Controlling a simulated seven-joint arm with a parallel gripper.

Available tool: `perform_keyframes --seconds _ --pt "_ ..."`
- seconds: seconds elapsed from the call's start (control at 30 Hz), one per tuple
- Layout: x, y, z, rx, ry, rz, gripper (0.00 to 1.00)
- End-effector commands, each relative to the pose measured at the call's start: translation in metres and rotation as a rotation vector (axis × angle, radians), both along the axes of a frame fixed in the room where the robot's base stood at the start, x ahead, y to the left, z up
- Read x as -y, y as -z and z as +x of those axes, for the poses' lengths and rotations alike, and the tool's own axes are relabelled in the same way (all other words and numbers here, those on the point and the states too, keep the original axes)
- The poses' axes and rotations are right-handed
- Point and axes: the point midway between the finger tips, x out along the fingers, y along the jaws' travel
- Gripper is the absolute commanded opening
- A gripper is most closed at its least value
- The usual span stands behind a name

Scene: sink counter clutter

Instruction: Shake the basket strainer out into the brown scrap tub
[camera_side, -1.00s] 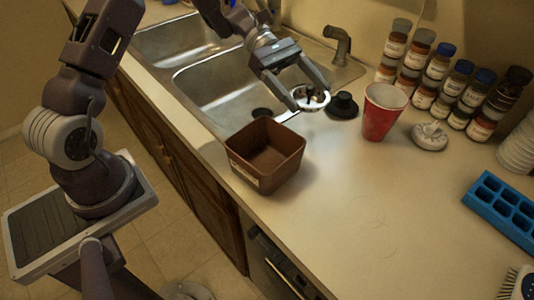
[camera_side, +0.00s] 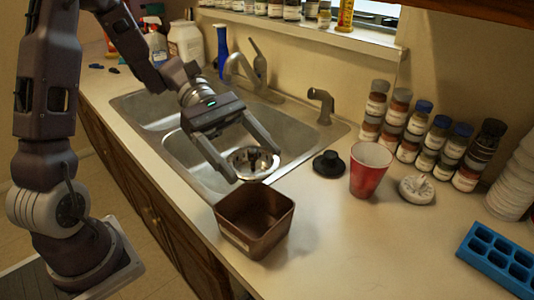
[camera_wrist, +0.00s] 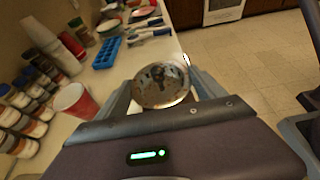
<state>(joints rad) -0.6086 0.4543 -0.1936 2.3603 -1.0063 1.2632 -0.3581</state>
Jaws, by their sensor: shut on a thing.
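The basket strainer (camera_side: 253,165) is a round metal cup with dark bits inside. My gripper (camera_side: 254,168) is shut on it, one finger at each side of the rim. It is held in the air, roughly level, just above and behind the far rim of the brown scrap tub in the side view. The wrist view also shows the strainer (camera_wrist: 162,84) between the fingers, with brown and dark scraps in it. The brown scrap tub (camera_side: 236,238) stands on the counter by the sink's front corner. Its visible inside looks empty; the wrist view does not clearly show it.
The double sink (camera_side: 205,150) lies behind the tub. A black stopper (camera_side: 328,164), a red cup (camera_side: 369,172) and a white lumpy object (camera_side: 416,189) stand to the right. Several spice jars (camera_side: 412,130) line the wall. A blue ice tray (camera_side: 500,262) lies far right. The front counter is clear.

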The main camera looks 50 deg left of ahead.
Motion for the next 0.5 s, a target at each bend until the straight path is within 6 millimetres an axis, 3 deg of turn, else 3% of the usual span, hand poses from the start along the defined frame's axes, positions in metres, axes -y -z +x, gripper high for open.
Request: perform_keyframes --seconds 0.5 --pt "0.001 0.023 -0.001 -0.138 0.003 0.040 0.33"
